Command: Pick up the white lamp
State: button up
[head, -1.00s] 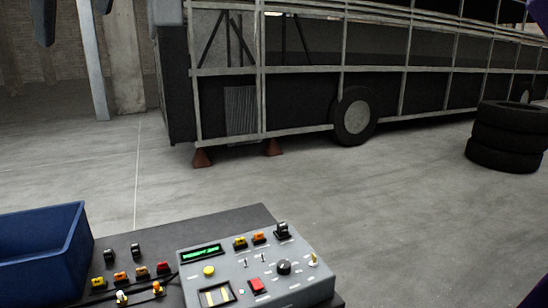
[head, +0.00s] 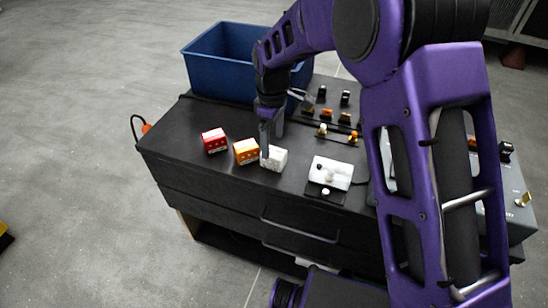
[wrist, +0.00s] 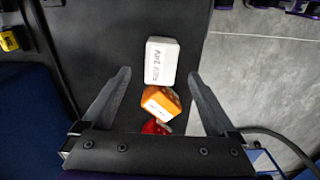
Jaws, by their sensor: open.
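The white lamp (head: 275,158) is a small white block on the black cabinet top, at the right end of a row beside the orange lamp (head: 246,151) and red lamp (head: 214,140). It also shows in the wrist view (wrist: 161,63), with dark marks on its face, around and just beyond the fingertip line. My gripper (head: 270,143) is open above the row, one finger partly in front of the white lamp's left side. In the wrist view, the orange lamp (wrist: 160,103) lies between the open fingers, and the red lamp (wrist: 153,127) is partly hidden by my gripper's body.
A blue bin (head: 222,66) stands at the back of the cabinet top (head: 178,130). A white device on a dark plate (head: 331,174) sits right of the white lamp. Several small switches (head: 326,113) lie behind it. The grey floor at left is largely clear.

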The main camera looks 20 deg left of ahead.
aim_at(274, 152)
jog(key=shift+d+f, duration=0.15)
jog(key=shift+f, duration=2.85)
grip_shut()
